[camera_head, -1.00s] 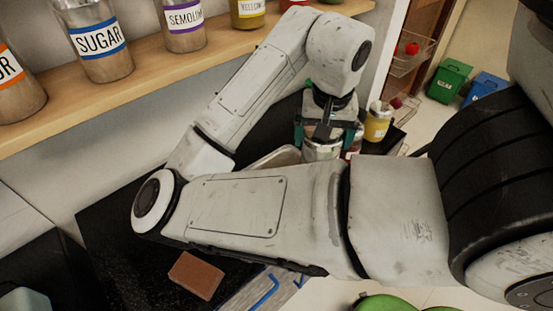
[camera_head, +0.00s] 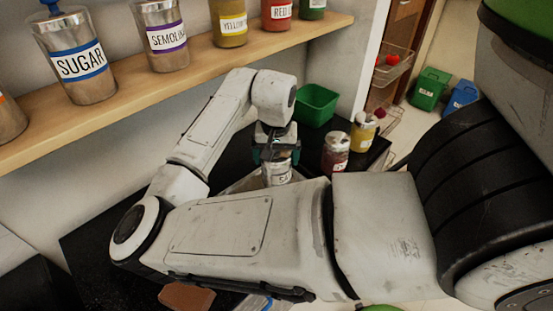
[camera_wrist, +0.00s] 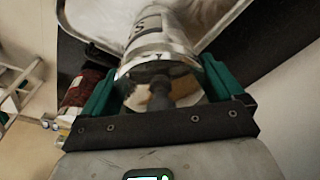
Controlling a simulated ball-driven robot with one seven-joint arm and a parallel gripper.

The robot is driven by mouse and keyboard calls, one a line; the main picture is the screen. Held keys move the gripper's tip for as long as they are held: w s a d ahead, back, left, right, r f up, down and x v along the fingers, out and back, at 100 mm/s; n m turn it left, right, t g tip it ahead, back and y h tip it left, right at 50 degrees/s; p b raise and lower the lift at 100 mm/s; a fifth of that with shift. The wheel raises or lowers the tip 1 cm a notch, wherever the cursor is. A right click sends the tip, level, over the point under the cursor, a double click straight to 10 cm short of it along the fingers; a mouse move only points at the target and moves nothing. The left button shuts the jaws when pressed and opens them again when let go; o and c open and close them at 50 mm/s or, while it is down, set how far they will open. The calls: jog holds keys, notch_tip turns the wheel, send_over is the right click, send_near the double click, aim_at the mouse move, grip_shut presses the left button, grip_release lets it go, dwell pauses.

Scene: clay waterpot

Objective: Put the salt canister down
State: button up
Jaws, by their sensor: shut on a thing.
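The salt canister (camera_head: 278,173) is a silver metal jar with a white label, partly hidden by my arm in the head view. My gripper (camera_head: 275,152) is shut on its upper end from above. In the wrist view the canister (camera_wrist: 150,48) sits between the two green fingers of the gripper (camera_wrist: 162,88). A pale metal tray (camera_head: 242,183) shows beside and behind the canister, mostly hidden by my arm. The tray (camera_wrist: 95,18) also shows behind the canister in the wrist view. I cannot tell whether the canister touches it.
A red jar (camera_head: 336,155) and a yellow jar (camera_head: 363,132) stand right of the canister on the black counter (camera_head: 235,165). A green bin (camera_head: 316,105) stands behind. A wooden shelf (camera_head: 130,88) with several labelled jars runs above. A brown block (camera_head: 187,298) lies at the front.

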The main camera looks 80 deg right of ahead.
jog(key=shift+f, duration=0.75)
jog(key=shift+f, duration=0.2)
jog(key=o, duration=1.7)
jog(key=shift+r, duration=0.15)
jog(key=r, duration=0.4)
jog(key=a+r, duration=0.1)
jog(key=r, duration=0.7)
jog(key=shift+s+a, duration=0.15)
jog(key=shift+a, duration=0.25)
